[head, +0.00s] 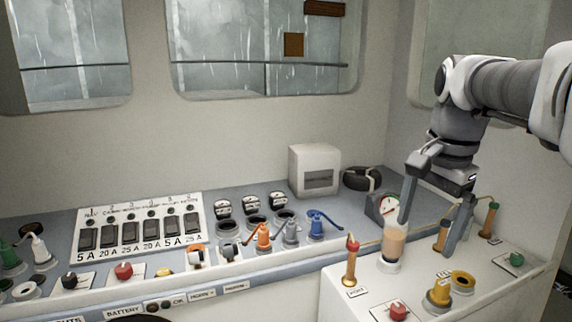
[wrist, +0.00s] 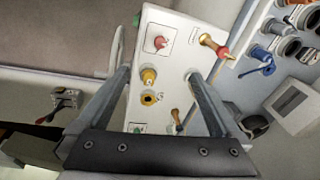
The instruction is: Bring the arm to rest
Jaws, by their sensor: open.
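My arm reaches in from the right in the head view. My gripper (head: 427,236) hangs fingers-down over the right-hand white console (head: 345,300), with its jaws spread. Nothing shows held between the fingers; the wrist view (wrist: 158,74) shows the console's face past them. A clear cup with a light brown filling (head: 393,245) stands upright on the console. The left finger's tip overlaps the cup's rim in the head view; I cannot tell whether they touch. I cannot make out the cup in the wrist view.
Brass levers stand close around the gripper: a red-topped one (head: 350,262) at left and others at right. Yellow knobs (head: 438,292) and a red knob (head: 398,311) sit nearer. A gauge (head: 389,205), white box (head: 314,170) and switch panel (head: 139,232) are behind. Open air lies above the consoles.

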